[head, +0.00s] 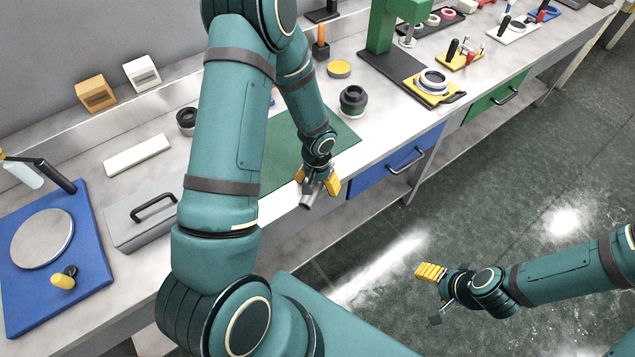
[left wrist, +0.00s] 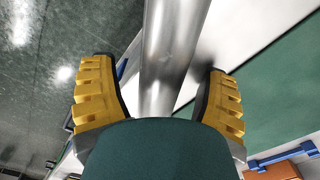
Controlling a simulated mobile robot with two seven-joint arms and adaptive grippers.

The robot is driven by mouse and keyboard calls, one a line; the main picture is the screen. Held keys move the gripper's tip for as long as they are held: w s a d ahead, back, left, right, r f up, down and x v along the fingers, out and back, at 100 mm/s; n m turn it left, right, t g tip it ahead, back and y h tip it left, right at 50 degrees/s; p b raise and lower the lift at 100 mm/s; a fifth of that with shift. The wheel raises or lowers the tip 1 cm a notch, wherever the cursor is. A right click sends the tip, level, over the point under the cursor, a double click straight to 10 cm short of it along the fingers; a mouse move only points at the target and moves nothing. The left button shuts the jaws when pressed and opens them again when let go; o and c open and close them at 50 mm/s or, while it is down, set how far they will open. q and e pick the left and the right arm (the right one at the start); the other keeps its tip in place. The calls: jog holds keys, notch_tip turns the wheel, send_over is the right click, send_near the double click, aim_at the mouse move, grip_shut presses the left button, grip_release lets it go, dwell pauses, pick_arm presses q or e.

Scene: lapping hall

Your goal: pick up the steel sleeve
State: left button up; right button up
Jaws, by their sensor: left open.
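The steel sleeve (head: 307,199) is a shiny grey tube at the front edge of the bench, partly hidden by my left gripper (head: 317,181). In the left wrist view the sleeve (left wrist: 170,55) runs between the two yellow fingers of my left gripper (left wrist: 158,98). The fingers are open, with a gap showing on both sides of the tube. The sleeve's lower end is hidden behind my own dark green part in that view. My right gripper (head: 435,295) is over the floor, away from the bench, with its fingers spread and nothing between them.
A green mat (head: 282,160) lies beside the sleeve. A grey box with a handle (head: 140,216) and a blue board (head: 85,255) are left. Blue drawer (head: 395,160) is below the edge.

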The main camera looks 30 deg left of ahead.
pick_arm(q)
jog(key=c, duration=1.3)
jog(key=shift+r, duration=0.15)
